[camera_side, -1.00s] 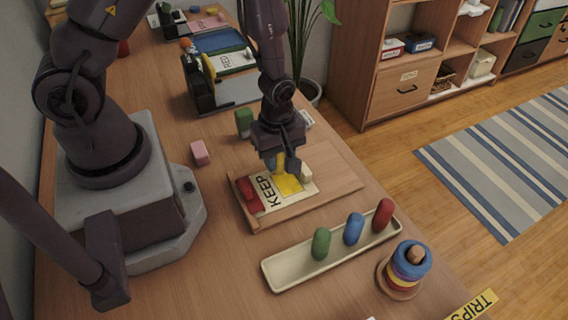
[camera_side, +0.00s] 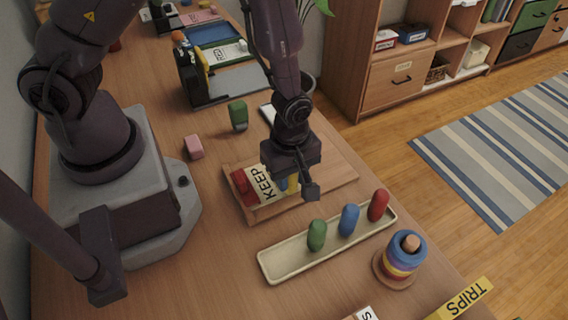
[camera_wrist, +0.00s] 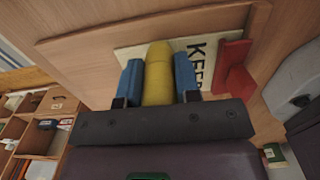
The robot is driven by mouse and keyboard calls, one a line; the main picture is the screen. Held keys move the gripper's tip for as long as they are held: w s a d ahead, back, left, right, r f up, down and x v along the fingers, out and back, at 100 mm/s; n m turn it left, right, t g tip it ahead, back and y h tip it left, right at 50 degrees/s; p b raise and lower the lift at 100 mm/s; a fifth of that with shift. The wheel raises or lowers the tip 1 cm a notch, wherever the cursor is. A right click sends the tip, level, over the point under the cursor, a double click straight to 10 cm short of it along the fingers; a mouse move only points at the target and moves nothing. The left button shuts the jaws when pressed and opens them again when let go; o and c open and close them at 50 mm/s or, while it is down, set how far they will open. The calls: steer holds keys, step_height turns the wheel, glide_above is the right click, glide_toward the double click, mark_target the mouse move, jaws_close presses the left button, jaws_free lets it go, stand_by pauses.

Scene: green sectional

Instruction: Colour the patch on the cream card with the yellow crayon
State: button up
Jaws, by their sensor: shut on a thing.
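My gripper (camera_side: 294,184) is over the cream card marked KEEP (camera_side: 262,183), which lies on a wooden board (camera_side: 342,173). In the wrist view my gripper's blue fingers (camera_wrist: 158,82) are shut on the yellow crayon (camera_wrist: 158,68). The crayon's far end overlaps the card (camera_wrist: 192,46) in that view; I cannot tell whether it touches. In the side view only a little yellow (camera_side: 292,185) shows beside my fingers. The patch is hidden behind my gripper and the crayon. A red piece (camera_side: 240,182) sits at the card's left end.
A green block (camera_side: 238,115) and pink block (camera_side: 193,147) are behind and left.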

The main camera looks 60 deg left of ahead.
steer(key=shift+r, duration=4)
